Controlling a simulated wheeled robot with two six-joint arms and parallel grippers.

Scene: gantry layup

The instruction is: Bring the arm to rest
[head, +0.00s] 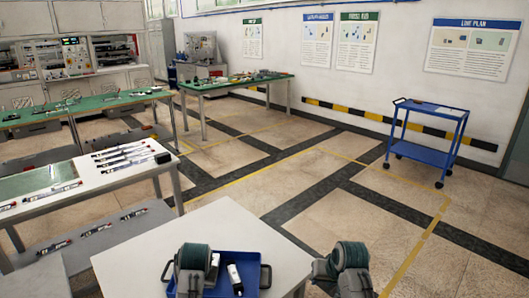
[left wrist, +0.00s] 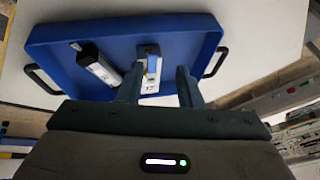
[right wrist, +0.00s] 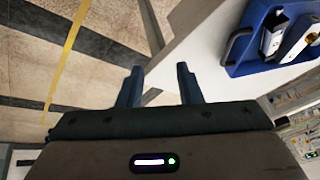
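My right gripper (right wrist: 159,84) is open and empty in the right wrist view, with its two blue-grey fingers apart beside the white table's edge, the floor behind them. In the head view my right arm's end (head: 350,258) shows at the bottom, right of the table. My left gripper (left wrist: 158,84) is open in the left wrist view, with its fingers in front of the blue tray. In the head view my left arm's end (head: 194,260) hides part of the tray. I cannot tell how high it is above the tray.
The blue tray (left wrist: 205,32) with black handles holds a black-and-white item (left wrist: 97,65) and a white-and-blue item (left wrist: 151,70). It stands on a white table (head: 215,228). A side table (head: 130,178) with pens is at left. A blue cart (head: 428,155) stands far right. The middle floor is clear.

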